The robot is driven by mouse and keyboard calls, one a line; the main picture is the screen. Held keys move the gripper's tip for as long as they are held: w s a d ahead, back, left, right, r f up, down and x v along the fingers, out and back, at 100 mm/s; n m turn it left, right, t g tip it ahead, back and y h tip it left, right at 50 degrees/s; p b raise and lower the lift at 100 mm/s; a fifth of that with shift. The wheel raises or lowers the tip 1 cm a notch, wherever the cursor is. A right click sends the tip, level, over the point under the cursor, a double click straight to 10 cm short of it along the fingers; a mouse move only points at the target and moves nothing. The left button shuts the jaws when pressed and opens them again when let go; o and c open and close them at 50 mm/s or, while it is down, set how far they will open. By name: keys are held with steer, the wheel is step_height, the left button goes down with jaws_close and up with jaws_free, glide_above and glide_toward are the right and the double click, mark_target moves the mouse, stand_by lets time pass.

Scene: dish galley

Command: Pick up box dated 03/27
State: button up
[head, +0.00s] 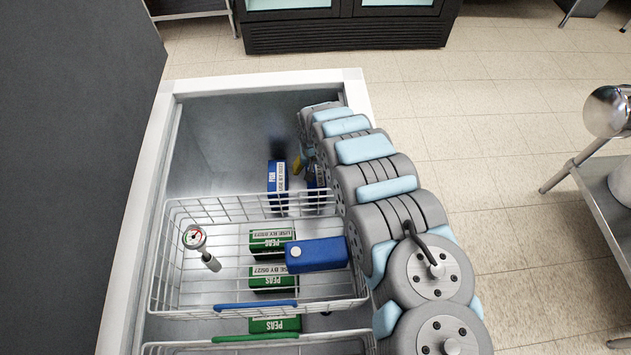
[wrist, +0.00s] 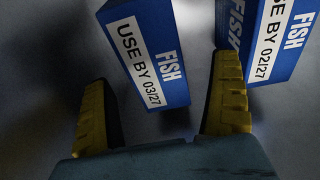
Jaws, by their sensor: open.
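The blue fish box dated 03/27 (wrist: 148,50) stands out in the wrist view, its white date label facing the camera. A second blue fish box, dated 02/27 (wrist: 268,38), is to its right. My gripper (wrist: 162,105) is open and empty. The near end of the 03/27 box shows between its two yellow fingers, with a gap on either side; the 02/27 box is beyond the right finger. In the head view, my gripper (head: 298,164) is low in the freezer by two blue boxes; one (head: 277,185) is clear and the other (head: 316,182) is partly hidden by my arm.
A white wire basket (head: 160,262) in the freezer holds a round dial thermometer (head: 194,238) and has a blue handle (head: 255,305). Green pea boxes (head: 272,278) show through its wires. The freezer floor at far left is clear.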

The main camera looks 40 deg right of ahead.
mark_target(316, 172)
steer(key=f+b, duration=0.2)
steer(key=f, duration=0.1)
steer(key=shift+s+d+f+b, duration=0.15)
steer(key=shift+d+f+b, duration=0.05)
steer(key=shift+f+b, duration=0.55)
steer(key=shift+f, duration=0.35)
steer(key=shift+d, duration=0.1)
steer(key=shift+r, duration=0.1)
steer(key=c, duration=1.4)
steer(key=shift+o, duration=0.2)
steer(key=shift+r, duration=0.1)
